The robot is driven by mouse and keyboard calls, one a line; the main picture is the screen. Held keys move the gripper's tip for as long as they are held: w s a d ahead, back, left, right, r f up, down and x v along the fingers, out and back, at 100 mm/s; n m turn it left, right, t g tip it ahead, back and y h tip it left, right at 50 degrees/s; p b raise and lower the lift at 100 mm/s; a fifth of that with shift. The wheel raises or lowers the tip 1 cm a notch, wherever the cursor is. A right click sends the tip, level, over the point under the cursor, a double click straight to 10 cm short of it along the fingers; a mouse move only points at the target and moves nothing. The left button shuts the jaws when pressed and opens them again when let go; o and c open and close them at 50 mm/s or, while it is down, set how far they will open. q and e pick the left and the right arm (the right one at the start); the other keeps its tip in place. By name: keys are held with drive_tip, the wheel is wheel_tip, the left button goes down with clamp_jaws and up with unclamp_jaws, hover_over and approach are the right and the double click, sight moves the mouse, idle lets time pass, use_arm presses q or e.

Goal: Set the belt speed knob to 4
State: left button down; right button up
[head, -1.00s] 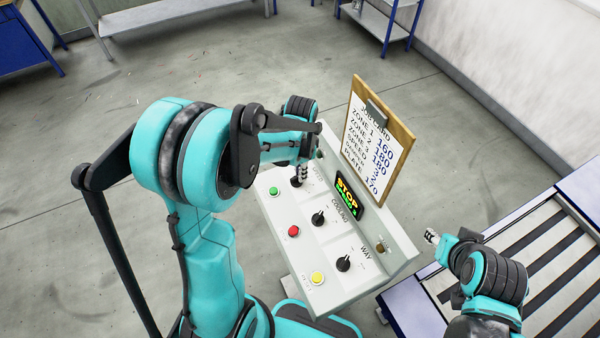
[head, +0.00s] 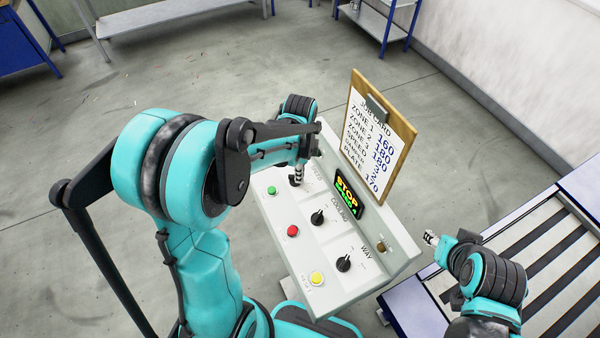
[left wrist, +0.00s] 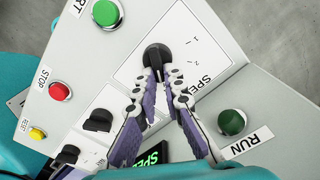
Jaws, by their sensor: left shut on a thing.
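The black belt speed knob (left wrist: 156,56) sits on the white panel marked SPEED in the left wrist view, with a few scale marks beside it. My left gripper (left wrist: 160,74) is shut on the knob, its two fingers on either side of it. In the head view my left gripper (head: 298,174) reaches down at the panel's far end, and the knob is mostly hidden there. The knob's exact setting cannot be read. My right gripper (head: 431,238) is at the right, away from the panel, and too small to tell open or shut.
The control panel (head: 330,273) has green (head: 271,190), red (head: 292,230) and yellow (head: 316,279) buttons, a cooling knob (head: 317,217) and a way knob (head: 343,264). A job card (head: 376,140) stands behind. A roller conveyor (head: 540,265) is at right.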

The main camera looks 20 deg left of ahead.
idle(0.4)
use_arm(q)
drive_tip(key=c, duration=1.6)
unclamp_jaws()
wheel_tip(320, 180, up, 12)
drive_tip(key=shift+r, duration=0.1)
